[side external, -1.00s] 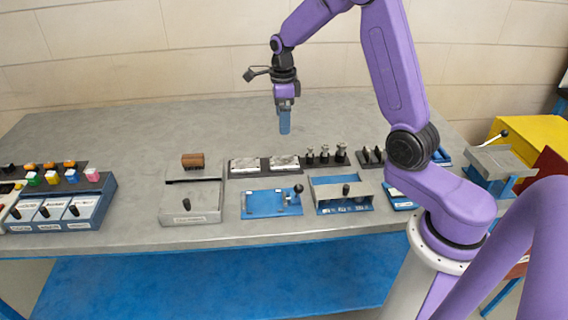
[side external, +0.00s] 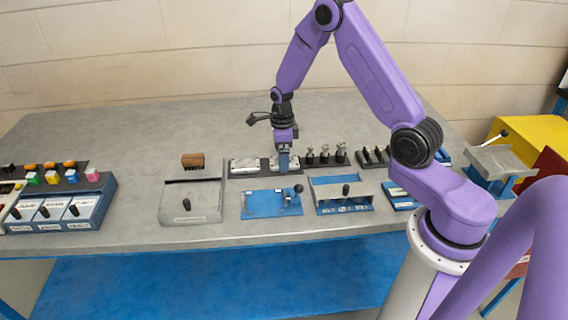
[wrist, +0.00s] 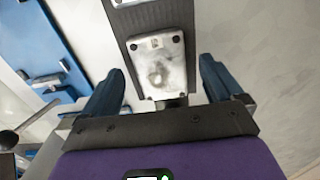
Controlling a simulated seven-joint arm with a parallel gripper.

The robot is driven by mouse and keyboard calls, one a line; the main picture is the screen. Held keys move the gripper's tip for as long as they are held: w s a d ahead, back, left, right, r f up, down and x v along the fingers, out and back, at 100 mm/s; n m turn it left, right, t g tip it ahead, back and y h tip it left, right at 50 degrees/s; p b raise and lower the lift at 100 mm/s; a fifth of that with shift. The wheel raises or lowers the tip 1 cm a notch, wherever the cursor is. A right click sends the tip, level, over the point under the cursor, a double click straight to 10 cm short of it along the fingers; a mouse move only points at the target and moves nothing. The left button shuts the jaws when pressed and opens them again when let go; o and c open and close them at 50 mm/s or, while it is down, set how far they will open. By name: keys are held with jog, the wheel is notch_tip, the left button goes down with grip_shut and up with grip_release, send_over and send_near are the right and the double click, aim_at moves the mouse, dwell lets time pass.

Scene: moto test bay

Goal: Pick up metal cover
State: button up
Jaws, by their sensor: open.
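Two silvery metal covers lie side by side on a dark tray (side external: 234,174) near the middle of the bench. The right metal cover (wrist: 158,64) shows in the wrist view as a rounded plate with dark screw holes, between the lines of my fingers. The left metal cover (side external: 244,164) is in clear sight in the side view. My gripper (side external: 284,165) points down over the right cover and partly hides it. Its two blue fingers (wrist: 161,88) are spread, one on each side of the cover, with nothing held. I cannot tell whether they touch the tray.
A blue fixture with a black-knobbed lever (side external: 298,189) stands just in front of the tray. Black holders with metal parts (side external: 325,155) stand close to the right. A grey box (side external: 190,205) is to the left. The bench behind is clear.

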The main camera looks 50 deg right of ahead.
jog(key=shift+f, duration=0.6)
jog(key=c, duration=1.2)
jog(key=shift+c, duration=0.2)
jog(key=shift+r, duration=0.1)
